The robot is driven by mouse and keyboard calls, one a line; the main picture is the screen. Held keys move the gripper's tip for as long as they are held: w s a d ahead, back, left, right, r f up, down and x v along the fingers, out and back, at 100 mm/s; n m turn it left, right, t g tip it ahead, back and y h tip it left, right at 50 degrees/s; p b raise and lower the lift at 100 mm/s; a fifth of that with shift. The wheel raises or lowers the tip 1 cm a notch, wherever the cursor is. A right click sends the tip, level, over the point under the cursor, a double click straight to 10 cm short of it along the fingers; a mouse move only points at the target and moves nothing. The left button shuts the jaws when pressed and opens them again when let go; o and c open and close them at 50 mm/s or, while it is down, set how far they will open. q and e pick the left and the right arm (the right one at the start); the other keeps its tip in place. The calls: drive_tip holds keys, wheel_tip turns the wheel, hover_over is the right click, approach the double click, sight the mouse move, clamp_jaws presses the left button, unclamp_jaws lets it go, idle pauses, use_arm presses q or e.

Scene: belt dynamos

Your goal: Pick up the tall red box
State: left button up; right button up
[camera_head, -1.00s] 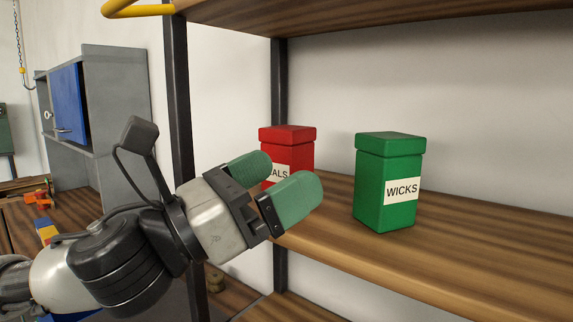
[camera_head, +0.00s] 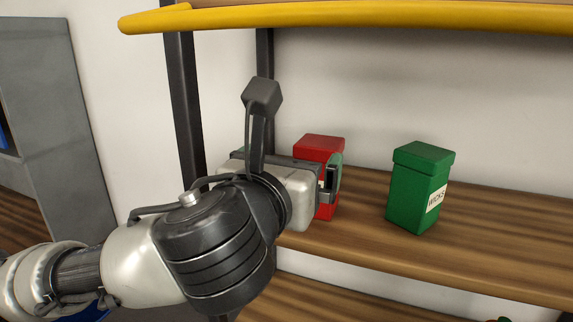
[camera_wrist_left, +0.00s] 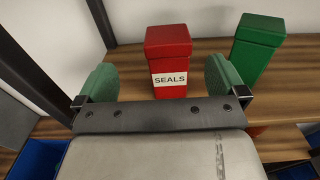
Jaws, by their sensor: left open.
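The tall red box (camera_head: 320,146) stands upright on the wooden shelf, with its lower left part hidden behind my left gripper in the head view. In the left wrist view the red box (camera_wrist_left: 168,55) shows a white SEALS label and stands ahead of the gripper, between the lines of the two green fingers. My left gripper (camera_wrist_left: 164,82) is open and empty. In the head view the left gripper (camera_head: 308,180) is right in front of the box, its fingers partly hidden. I cannot tell whether a finger touches the box. My right gripper is not in view.
A green box (camera_head: 418,190) labelled WICKS stands on the shelf (camera_head: 480,240) to the right of the red box, with a gap between. A dark shelf post (camera_head: 184,100) is at the left. A yellow rail (camera_head: 350,18) runs along the upper shelf's front.

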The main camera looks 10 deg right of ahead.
sight(320, 141)
use_arm(q)
drive_tip(key=x, duration=0.2)
drive_tip(key=p+x, duration=0.1)
drive_tip(key=x, duration=0.1)
drive_tip(key=shift+w+d, duration=0.15)
drive_tip(key=shift+d, duration=0.4)
drive_tip(key=shift+w+d+p, duration=0.1)
drive_tip(key=shift+w+p, duration=0.15)
drive_tip(key=shift+p, duration=0.15)
drive_tip(key=p+x, duration=0.2)
drive_tip(key=x, duration=0.2)
drive_tip(key=shift+d, duration=0.3)
drive_tip(key=shift+w+d+f, duration=0.1)
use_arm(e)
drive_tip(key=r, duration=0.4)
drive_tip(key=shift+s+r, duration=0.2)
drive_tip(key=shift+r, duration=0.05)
use_arm(q)
drive_tip(key=shift+a, duration=0.2)
drive_tip(key=shift+c, duration=1)
drive_tip(key=c, duration=1.3)
drive_tip(key=shift+o, duration=0.2)
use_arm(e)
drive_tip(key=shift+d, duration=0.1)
